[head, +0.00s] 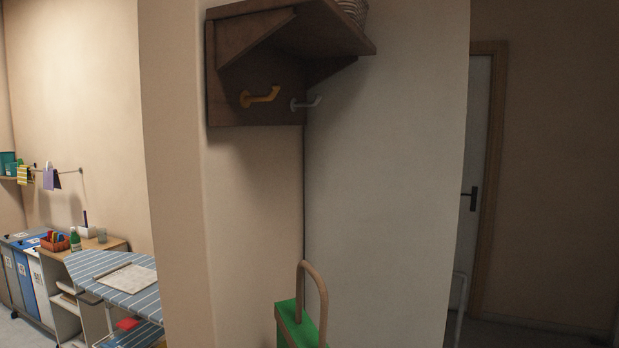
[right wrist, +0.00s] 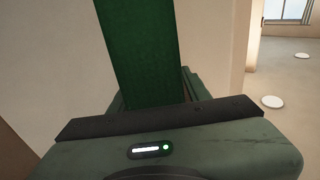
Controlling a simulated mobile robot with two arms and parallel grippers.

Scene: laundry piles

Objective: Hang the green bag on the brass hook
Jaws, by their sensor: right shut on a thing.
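The brass hook (head: 260,96) is on the dark wooden wall rack, upper middle of the head view. The green bag (head: 296,328) is at the bottom edge of the head view, its tan loop handle (head: 313,285) standing up. The bag is well below the hook and apart from it. In the right wrist view the green bag (right wrist: 138,45) rises in front of my right gripper (right wrist: 152,92). My right gripper is shut on the bag; its fingertips are mostly hidden. My left gripper is in neither view.
A grey hook (head: 306,103) sits just right of the brass one. The rack's shelf (head: 335,32) juts out above both hooks and carries a basket (head: 353,8). A striped ironing board (head: 135,295) stands left, beyond the wall corner. A door (head: 470,170) is at right.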

